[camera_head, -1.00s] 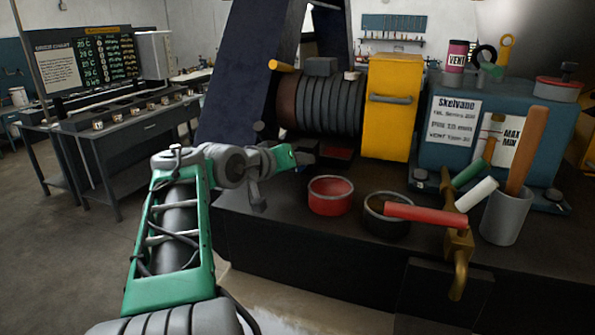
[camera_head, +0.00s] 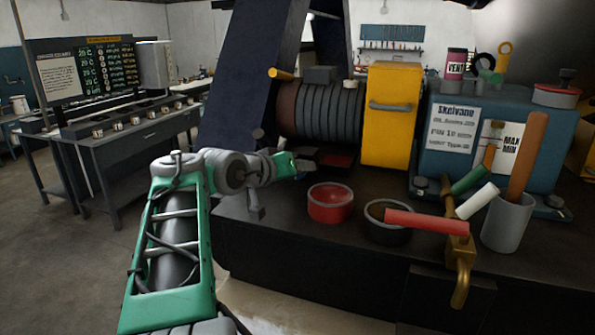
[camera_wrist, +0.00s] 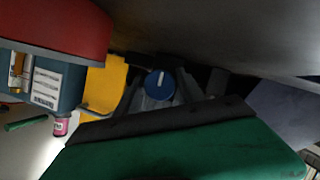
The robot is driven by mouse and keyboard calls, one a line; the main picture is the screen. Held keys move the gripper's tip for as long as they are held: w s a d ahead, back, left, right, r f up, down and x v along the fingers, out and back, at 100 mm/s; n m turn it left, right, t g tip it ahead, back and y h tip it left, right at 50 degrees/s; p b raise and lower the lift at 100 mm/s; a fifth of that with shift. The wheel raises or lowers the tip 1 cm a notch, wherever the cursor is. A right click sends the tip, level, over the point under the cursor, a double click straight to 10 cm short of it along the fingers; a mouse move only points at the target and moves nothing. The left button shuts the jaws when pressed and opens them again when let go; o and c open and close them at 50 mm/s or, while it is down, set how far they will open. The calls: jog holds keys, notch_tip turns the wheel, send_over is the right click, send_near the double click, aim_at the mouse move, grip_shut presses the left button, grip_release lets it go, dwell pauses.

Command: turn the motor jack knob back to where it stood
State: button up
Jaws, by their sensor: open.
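A round blue knob (camera_wrist: 160,84) with a white pointer line shows in the wrist view, and I take it as the motor jack knob. Its line stands nearly upright in that picture, tilted slightly right. Dark finger shapes of my gripper (camera_wrist: 160,97) lie on both sides of the knob; I cannot tell whether they touch it. In the head view my gripper (camera_head: 306,167) is low in front of the ribbed motor (camera_head: 322,111), beside a dark part with a red top (camera_head: 337,159). The knob is hidden in the head view. My gripper is open.
A red bowl (camera_head: 330,206) and a dark bowl (camera_head: 385,236) stand close right of my gripper. A yellow box (camera_head: 391,126) is behind them. A red-handled brass valve (camera_head: 458,248) and a grey cup (camera_head: 507,226) stand farther right.

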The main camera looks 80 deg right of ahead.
jog(key=v, duration=0.7)
jog(key=shift+a+r+b, duration=0.1)
jog(key=shift+a+b, duration=0.2)
jog(key=shift+b, duration=0.05)
